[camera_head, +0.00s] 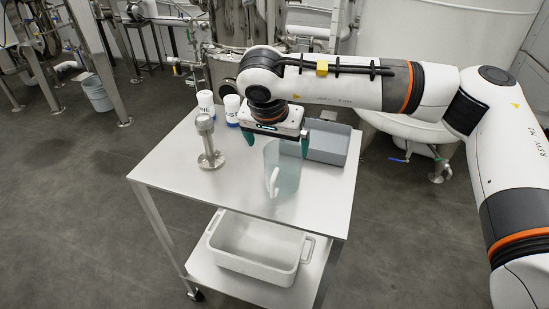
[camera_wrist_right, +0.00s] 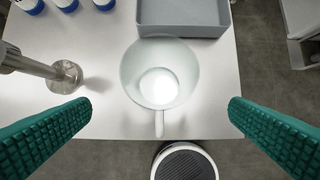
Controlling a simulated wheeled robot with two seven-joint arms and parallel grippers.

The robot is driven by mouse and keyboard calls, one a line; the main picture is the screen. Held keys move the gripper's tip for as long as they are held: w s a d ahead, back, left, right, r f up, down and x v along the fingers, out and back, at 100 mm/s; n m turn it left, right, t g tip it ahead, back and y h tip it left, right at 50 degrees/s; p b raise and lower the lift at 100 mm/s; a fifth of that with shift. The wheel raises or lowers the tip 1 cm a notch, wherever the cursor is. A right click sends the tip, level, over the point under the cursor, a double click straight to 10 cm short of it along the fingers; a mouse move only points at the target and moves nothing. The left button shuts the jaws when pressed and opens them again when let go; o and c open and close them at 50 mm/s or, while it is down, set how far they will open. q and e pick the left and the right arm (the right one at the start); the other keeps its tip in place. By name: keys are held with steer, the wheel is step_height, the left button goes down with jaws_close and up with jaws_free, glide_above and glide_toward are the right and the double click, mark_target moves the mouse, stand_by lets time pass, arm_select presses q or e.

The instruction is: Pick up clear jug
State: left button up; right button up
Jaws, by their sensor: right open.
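The clear jug (camera_head: 285,172) stands upright on the white cart's top, near its front edge. Its handle points toward the front of the cart. In the right wrist view the jug (camera_wrist_right: 159,73) is seen from above, with its handle at the bottom. My right gripper (camera_head: 276,147) is above and just behind the jug in the head view, pointing down. Its green fingers are spread wide and empty, and in the right wrist view the gripper (camera_wrist_right: 158,118) has one finger on each side of the jug, clear of it. My left gripper is out of view.
A steel fitting (camera_head: 209,145) stands left of the jug. A grey bin (camera_head: 329,144) sits close behind and right of the jug. A white tub (camera_head: 256,246) is on the lower shelf of the cart (camera_head: 176,165).

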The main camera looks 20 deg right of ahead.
mark_target(281, 165)
steer(key=shift+w+d+f, duration=0.15)
steer(key=shift+w+f, duration=0.05)
steer(key=p+x, duration=0.4)
steer(key=x, duration=0.6)
steer(key=shift+s+f, duration=0.1)
steer(key=shift+f, duration=0.2)
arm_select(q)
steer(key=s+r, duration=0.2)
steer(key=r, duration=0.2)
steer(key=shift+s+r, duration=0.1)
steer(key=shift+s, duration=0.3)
arm_select(e)
steer(key=c, duration=0.9)
steer(key=shift+r, duration=0.1)
